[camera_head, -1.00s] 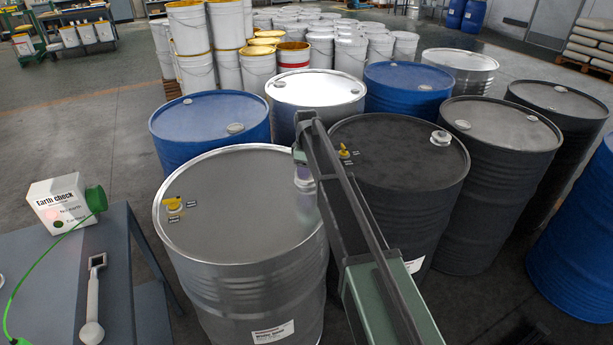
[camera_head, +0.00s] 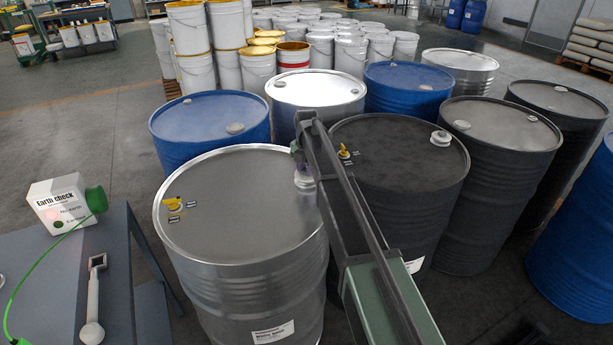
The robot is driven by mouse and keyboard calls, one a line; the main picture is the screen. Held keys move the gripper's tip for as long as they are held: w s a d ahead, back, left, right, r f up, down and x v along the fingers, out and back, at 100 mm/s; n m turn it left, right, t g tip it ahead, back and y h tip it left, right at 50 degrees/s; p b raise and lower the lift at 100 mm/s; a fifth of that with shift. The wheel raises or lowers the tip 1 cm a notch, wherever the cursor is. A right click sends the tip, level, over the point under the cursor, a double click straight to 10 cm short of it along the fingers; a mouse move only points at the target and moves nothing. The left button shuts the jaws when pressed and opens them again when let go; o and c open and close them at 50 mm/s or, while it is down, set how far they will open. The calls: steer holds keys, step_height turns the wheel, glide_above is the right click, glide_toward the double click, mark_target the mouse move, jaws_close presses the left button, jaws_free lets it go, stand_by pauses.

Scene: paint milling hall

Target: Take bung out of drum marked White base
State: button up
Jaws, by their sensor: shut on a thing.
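The front silver steel drum (camera_head: 240,235) stands upright in the middle, with a white label (camera_head: 272,333) low on its side whose small print looks like "White base". A pale bung (camera_head: 304,181) is at the right edge of its lid, partly hidden by my arm. My gripper (camera_head: 301,168) is over that edge and is shut on the bung. I cannot tell whether the bung is seated in its hole or lifted. A yellow fitting (camera_head: 173,204) with small dark tags sits on the lid's left side.
A black drum (camera_head: 395,165) stands close on the right, with a yellow fitting and a pale bung. Blue drums (camera_head: 210,120) and more drums crowd behind. A grey table (camera_head: 70,270) at left carries an "Earth check" box (camera_head: 62,203) and a wrench-like tool (camera_head: 94,305).

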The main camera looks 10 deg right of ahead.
steer(key=shift+r+p, duration=1.35)
steer(key=shift+r, duration=0.1)
step_height(320, 180, up, 5)
steer(key=p, duration=0.5)
